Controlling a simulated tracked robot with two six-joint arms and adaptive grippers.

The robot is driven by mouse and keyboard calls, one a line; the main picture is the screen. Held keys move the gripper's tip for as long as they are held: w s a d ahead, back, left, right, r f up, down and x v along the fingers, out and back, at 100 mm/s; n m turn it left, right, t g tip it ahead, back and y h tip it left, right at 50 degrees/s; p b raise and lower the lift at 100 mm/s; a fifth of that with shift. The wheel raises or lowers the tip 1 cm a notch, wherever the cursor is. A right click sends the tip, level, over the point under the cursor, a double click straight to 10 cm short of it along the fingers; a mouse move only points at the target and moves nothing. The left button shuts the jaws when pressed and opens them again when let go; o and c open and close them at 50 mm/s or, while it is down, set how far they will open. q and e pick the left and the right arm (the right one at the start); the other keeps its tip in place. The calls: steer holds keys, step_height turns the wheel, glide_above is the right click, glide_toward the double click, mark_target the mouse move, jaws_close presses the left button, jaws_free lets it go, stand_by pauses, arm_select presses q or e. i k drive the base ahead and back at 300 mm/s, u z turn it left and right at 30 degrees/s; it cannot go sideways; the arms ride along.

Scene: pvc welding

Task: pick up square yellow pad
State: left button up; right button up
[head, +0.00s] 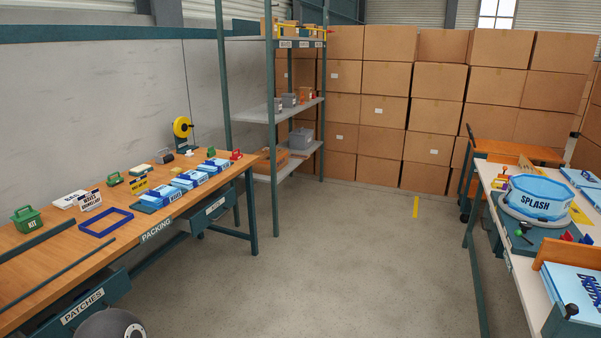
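No yellow piece can be told for certain as the square yellow pad. A flat yellow piece (579,214) lies on the right-hand table, partly hidden behind the round blue and white SPLASH pool (540,197). A small flat yellow piece (175,171) lies on the wooden packing table, near several blue packs (188,179). It is too small to make out its shape. Neither of my grippers shows in the head view.
Shelving (272,120) and stacked cartons (385,110) stand at the back. The floor (350,270) between the tables is clear.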

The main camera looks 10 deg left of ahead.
mark_target(175, 171)
steer(key=u, duration=0.45)
steer(key=i, duration=1.35)
steer(key=u, duration=0.5)
steer(key=k, duration=0.85)
steer(key=u, duration=0.2)
steer(key=i, duration=0.9)
steer(key=z, duration=0.1)
